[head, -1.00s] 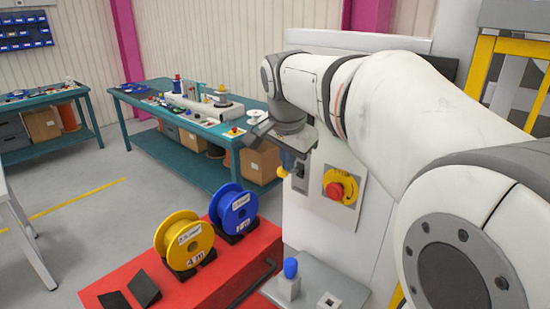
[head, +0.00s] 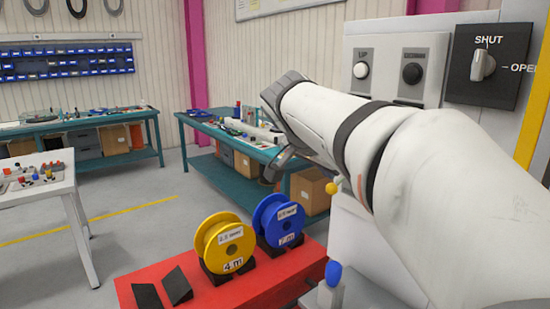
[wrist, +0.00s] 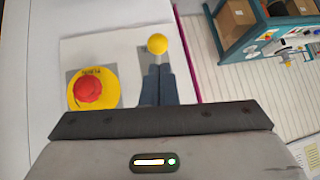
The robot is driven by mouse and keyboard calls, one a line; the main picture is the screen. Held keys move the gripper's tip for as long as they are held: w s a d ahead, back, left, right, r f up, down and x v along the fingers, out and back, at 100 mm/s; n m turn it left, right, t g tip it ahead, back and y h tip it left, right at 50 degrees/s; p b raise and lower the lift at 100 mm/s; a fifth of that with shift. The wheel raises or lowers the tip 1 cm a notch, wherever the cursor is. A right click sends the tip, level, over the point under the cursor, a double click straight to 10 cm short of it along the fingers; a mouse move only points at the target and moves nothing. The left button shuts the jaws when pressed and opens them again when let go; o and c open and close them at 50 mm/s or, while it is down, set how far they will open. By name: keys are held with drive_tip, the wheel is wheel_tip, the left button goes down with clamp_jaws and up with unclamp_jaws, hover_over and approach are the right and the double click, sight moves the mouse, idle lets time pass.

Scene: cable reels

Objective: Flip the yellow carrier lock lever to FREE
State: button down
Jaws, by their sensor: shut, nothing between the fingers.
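The lever's yellow ball knob (head: 331,188) sticks out at the edge of the white machine, just below my arm. In the wrist view the yellow knob (wrist: 157,44) lies just beyond the tips of my gripper (wrist: 160,69). The two dark fingers are together, with nothing between them. I cannot tell whether they touch the knob. The fingers cover the lever's shaft and most of its grey backing plate, so its lettering cannot be read.
A red stop button (wrist: 88,89) on a yellow disc sits left of the lever. A yellow reel (head: 224,243) and a blue reel (head: 279,220) stand on the red bench (head: 225,295). A blue-topped post (head: 333,275) stands below the lever. A SHUT/OPEN switch (head: 483,65) is at upper right.

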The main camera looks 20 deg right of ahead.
drive_tip(key=shift+s+d+r+p, duration=0.1)
drive_tip(key=shift+d+r+p, duration=0.15)
drive_tip(key=shift+r, duration=0.2)
drive_tip(key=shift+d+r+p, duration=0.1)
drive_tip(key=shift+r+p, duration=0.1)
drive_tip(key=shift+r, duration=0.2)
drive_tip(key=s+a+r, duration=0.7)
drive_tip(key=a, duration=0.1)
drive_tip(key=shift+s+a, duration=0.35)
drive_tip(key=shift+a, duration=0.05)
